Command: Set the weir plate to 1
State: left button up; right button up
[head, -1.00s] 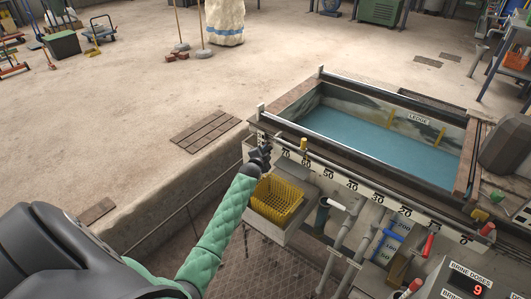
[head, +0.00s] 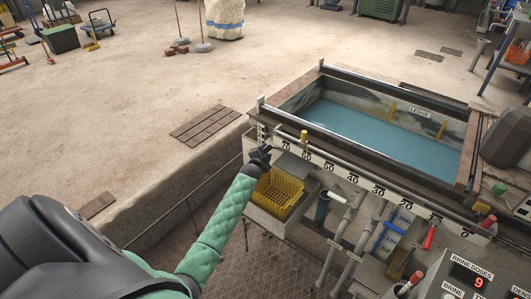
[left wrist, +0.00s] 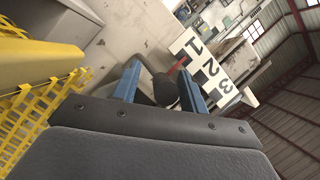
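In the left wrist view, a white plate with black numbers 1, 2 and 3 (left wrist: 215,72) stands beyond my fingers. A thin red mark shows beside the 1. A dark, rounded knob or handle (left wrist: 165,90) lies between the two blue fingers of my left gripper (left wrist: 158,78). The fingers are spread apart; whether they touch it is unclear. In the head view, my left gripper (head: 264,152) is at the left front corner of the blue-water tank (head: 372,129), and hides the weir plate's lever there. My right gripper is out of view.
A yellow basket (head: 279,192) sits just below and right of my left gripper. A long numbered scale (head: 352,179) with a yellow slider (head: 304,136) runs along the tank front. Pipes, a red-handled valve (head: 430,235) and a control panel (head: 470,278) are at lower right.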

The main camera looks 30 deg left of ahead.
pick_arm(q)
jog(key=v, duration=0.7)
jog(key=shift+s+d+r+p, duration=0.1)
jog(key=shift+s+d+p, duration=0.05)
jog(key=shift+s+p, duration=0.15)
dwell(0.4)
jog(key=shift+s, duration=0.1)
